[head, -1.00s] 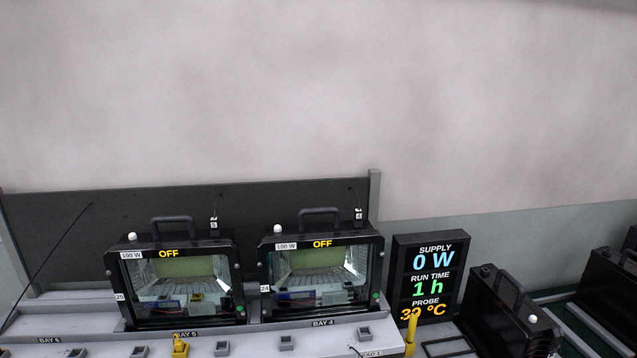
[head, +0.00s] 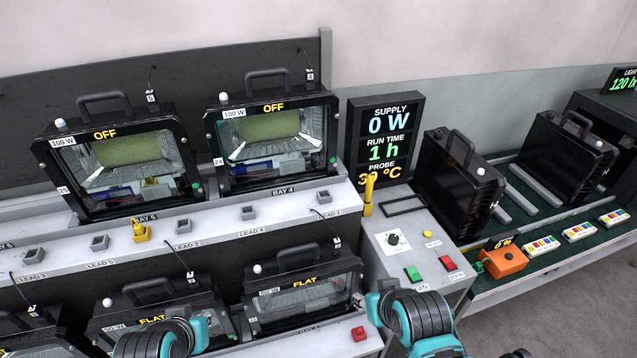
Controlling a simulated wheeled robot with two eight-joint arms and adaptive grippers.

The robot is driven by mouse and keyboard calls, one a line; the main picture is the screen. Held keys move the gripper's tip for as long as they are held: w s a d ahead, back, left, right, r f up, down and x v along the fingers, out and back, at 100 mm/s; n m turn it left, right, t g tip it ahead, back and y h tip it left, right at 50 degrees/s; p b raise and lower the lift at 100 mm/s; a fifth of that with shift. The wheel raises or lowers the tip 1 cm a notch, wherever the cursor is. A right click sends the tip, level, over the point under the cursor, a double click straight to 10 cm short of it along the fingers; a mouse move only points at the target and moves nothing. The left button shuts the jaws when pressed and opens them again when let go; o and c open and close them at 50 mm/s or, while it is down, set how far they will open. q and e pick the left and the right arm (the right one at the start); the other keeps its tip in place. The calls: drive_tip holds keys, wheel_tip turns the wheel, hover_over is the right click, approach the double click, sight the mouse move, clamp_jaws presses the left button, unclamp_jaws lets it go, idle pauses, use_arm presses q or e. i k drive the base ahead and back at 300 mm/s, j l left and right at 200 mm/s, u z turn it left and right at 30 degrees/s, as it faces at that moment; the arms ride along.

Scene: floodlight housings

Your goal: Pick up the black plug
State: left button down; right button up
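I cannot make out a black plug in the head view. A yellow plug-like piece (head: 141,231) stands on the upper shelf in front of bay 5. A row of small grey sockets (head: 249,213) runs along that shelf, by the lead labels. A red piece (head: 358,333) sits on the lower shelf. Teal and black links of my own arms show at the bottom edge, but no gripper fingers are in view.
Two 100 W floodlight housings (head: 270,140) marked OFF stand on the upper shelf (head: 215,225). Housings marked FLAT (head: 305,290) stand below. A supply display (head: 384,140) rises behind a control panel (head: 410,245). Black housings (head: 460,185) and an orange box (head: 503,262) are on the right bench.

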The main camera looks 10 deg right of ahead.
sight(336, 244)
drive_tip(key=i+l+z, duration=0.15)
drive_tip(key=z, duration=0.3)
drive_tip(key=i+z, duration=0.4)
drive_tip(key=k+l, duration=0.05)
drive_tip(key=k, duration=0.05)
